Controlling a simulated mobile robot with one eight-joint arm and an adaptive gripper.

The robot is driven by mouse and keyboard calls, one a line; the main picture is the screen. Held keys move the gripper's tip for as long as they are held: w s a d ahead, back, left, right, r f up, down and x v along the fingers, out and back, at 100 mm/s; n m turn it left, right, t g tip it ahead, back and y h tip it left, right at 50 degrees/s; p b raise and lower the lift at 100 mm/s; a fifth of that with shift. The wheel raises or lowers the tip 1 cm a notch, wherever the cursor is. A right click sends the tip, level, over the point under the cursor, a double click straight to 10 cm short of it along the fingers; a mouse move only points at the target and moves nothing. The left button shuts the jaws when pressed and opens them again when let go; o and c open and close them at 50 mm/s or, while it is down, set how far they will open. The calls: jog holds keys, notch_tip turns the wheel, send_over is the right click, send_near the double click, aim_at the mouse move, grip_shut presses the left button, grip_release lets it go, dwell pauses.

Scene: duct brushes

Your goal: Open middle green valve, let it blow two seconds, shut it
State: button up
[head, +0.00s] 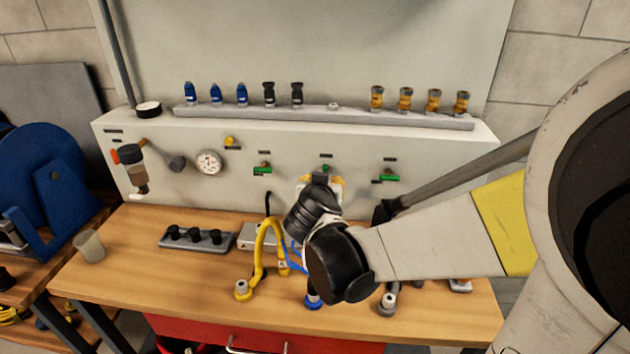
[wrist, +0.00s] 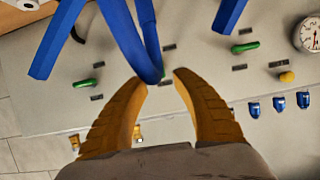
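The middle green valve (head: 326,168) is on the panel, mostly hidden behind my gripper (head: 321,182) in the head view. In the wrist view my gripper (wrist: 162,80) has its two yellow fingers apart, pointing at the panel. A blue strip-like hose (wrist: 148,55) crosses in front of the panel there and ends between the fingertips, covering most of the middle valve. I cannot tell whether the fingers touch the valve. The left green valve (head: 262,169) and right green valve (head: 391,177) have their handles lying roughly level.
A pressure gauge (head: 209,162) and a yellow knob (head: 231,142) sit left of the valves. A yellow hose (head: 262,250) and a blue hose (head: 290,254) rise from the bench (head: 135,240) near my gripper. Blue, black and orange fittings stand on the rail (head: 330,113) above.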

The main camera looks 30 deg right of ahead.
jog(key=shift+v, duration=1.25)
jog(key=s+a+f+n+g+y, duration=0.1)
jog(key=s+a+n+g+y, duration=0.1)
jog(key=s+a, duration=0.4)
jog(key=s+a+f+n+g+y, duration=0.2)
jog(key=s+a+n+y, duration=0.3)
jog(key=s, duration=0.7)
jog(key=shift+a+f, duration=0.35)
jog(key=shift+a, duration=0.3)
dwell(1.1)
